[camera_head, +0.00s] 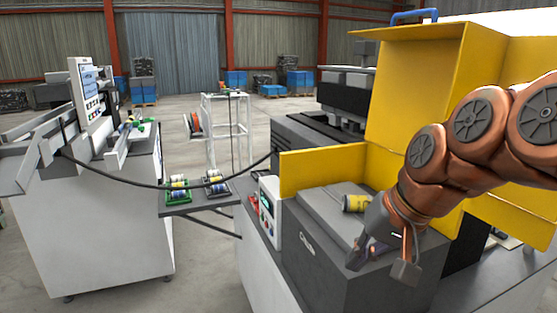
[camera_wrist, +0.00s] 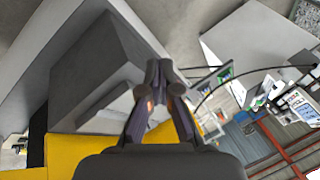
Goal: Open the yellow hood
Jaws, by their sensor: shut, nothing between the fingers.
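The yellow hood (camera_head: 415,85) stands raised on the machine at the right, its large panel upright and a flap jutting from its top. A blue handle (camera_head: 413,15) sits on its top edge. The grey machine body (camera_head: 330,235) below it is uncovered. My gripper (camera_head: 362,258) is over the grey body, below and apart from the blue handle. In the wrist view my gripper (camera_wrist: 159,70) has its fingertips together with nothing between them. My arm hides part of the hood's right side.
A low yellow panel (camera_head: 320,170) stands along the grey body's far edge. A control panel (camera_head: 268,215) is on its left side. A small side table (camera_head: 200,205) with spools and a white machine (camera_head: 100,220) stand to the left. Floor between them is clear.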

